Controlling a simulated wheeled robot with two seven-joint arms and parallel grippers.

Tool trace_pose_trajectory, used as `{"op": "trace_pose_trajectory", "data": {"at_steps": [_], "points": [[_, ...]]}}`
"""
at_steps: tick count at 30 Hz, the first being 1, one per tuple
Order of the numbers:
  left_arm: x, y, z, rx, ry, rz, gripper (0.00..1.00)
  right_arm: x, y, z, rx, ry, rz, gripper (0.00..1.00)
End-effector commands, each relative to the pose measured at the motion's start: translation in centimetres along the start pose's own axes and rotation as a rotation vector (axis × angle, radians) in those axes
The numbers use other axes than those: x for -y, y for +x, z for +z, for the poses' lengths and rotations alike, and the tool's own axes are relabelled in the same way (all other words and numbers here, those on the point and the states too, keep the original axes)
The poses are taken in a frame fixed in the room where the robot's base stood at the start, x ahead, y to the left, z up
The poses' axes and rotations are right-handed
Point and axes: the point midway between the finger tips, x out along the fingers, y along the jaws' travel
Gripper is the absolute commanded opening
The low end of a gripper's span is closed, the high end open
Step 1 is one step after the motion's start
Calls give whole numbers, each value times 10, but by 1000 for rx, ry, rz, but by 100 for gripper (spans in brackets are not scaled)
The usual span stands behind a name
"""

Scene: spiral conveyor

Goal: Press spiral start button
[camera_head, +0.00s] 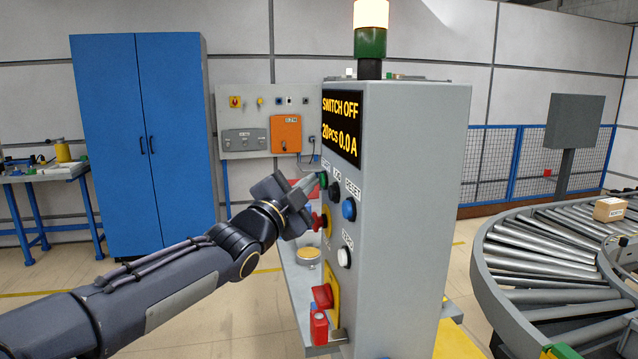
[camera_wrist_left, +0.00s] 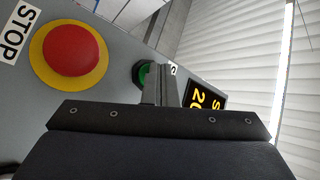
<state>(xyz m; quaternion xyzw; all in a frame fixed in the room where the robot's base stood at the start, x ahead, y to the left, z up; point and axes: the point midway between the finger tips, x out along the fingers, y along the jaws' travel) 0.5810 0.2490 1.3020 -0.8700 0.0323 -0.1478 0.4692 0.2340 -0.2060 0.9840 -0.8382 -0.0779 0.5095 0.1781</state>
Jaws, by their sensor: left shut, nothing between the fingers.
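The green button (camera_head: 323,180) is on the front of a grey control cabinet (camera_head: 405,200), under a label my fingers partly hide. My left gripper (camera_head: 312,183) is shut and empty, with its fingertips right at the green button. In the left wrist view, the shut fingers (camera_wrist_left: 160,85) overlap the right part of the green button (camera_wrist_left: 142,74); I cannot tell whether they touch it. The display (camera_head: 341,127) above reads "SWITCH OFF" and "20PCS 0.0 A". My right gripper is out of view.
The red STOP button (camera_wrist_left: 75,48) on its yellow ring is close beside my gripper. A black button (camera_head: 335,187), a blue reset button (camera_head: 349,209) and a white button (camera_head: 344,257) are also on the panel. A roller conveyor (camera_head: 540,255) with a small box (camera_head: 609,209) curves at right.

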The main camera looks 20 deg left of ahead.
Motion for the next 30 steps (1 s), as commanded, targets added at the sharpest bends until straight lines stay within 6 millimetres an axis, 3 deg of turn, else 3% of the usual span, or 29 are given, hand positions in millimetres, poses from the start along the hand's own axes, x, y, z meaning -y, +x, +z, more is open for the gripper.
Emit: {"op": "trace_pose_trajectory", "data": {"at_steps": [30], "points": [[8,-11,8,-1,1,1,0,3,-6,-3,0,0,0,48]]}}
